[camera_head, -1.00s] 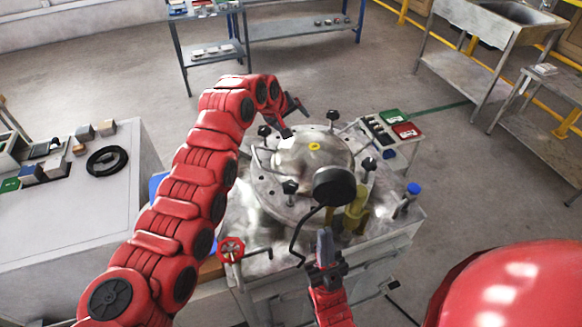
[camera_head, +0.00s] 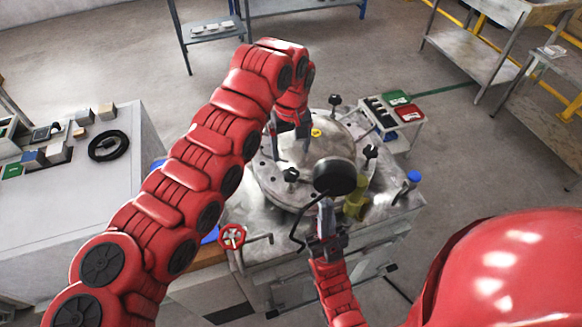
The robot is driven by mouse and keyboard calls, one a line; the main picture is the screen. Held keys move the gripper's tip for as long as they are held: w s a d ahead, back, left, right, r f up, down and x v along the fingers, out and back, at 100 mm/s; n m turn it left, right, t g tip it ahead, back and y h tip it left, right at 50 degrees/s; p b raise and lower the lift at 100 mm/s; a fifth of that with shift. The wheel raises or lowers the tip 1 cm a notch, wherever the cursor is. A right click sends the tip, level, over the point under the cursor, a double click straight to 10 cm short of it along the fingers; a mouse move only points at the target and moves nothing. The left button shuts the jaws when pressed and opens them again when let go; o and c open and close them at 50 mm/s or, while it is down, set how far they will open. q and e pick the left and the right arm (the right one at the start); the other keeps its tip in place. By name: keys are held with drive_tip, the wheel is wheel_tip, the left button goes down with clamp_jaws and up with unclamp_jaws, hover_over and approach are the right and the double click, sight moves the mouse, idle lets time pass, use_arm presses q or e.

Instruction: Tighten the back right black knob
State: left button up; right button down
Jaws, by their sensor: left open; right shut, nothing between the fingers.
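The round metal lid (camera_head: 262,180) sits on a metal bench, with black knobs around its rim. The back right black knob (camera_head: 335,100) stands upright on its stem at the far edge. Another knob (camera_head: 370,152) is at the right and one (camera_head: 290,174) at the front left; the back left one is hidden behind my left arm. My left gripper (camera_head: 289,135) points down over the lid's back left part, open, left of and nearer than the back right knob, apart from it. My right gripper (camera_head: 326,208) is shut and empty at the lid's front, below the black round gauge (camera_head: 335,176).
A red valve wheel (camera_head: 232,236) is at the bench's front left. A yellow fitting (camera_head: 356,198) and a blue cap (camera_head: 414,176) are at the right. A cart with green and red trays (camera_head: 408,112) stands behind right. A grey table (camera_head: 95,200) is at the left.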

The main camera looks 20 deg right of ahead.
sight(291, 172)
use_arm(q)
wheel_tip(291, 172, down, 9)
drive_tip(key=shift+r+p, duration=0.1)
drive_tip(key=shift+p, duration=0.9)
clamp_jaws()
drive_tip(key=shift+f+m+b, duration=0.15)
drive_tip(key=shift+m+b, duration=0.75)
drive_tip(key=shift+b, duration=0.05)
drive_tip(key=shift+f+m+b, duration=0.15)
drive_tip(key=shift+m+b, duration=0.75)
drive_tip(key=shift+b, duration=0.05)
drive_tip(key=m+b, duration=0.4)
drive_tip(key=m, duration=0.1)
drive_tip(key=shift+r, duration=0.1)
drive_tip(key=m+b, duration=0.3)
drive_tip(key=m, duration=0.2)
drive_tip(key=m+b, duration=0.1)
drive_tip(key=m, duration=0.3)
drive_tip(key=shift+r+b, duration=0.15)
drive_tip(key=shift+b, duration=0.2)
drive_tip(key=shift+m, duration=0.3)
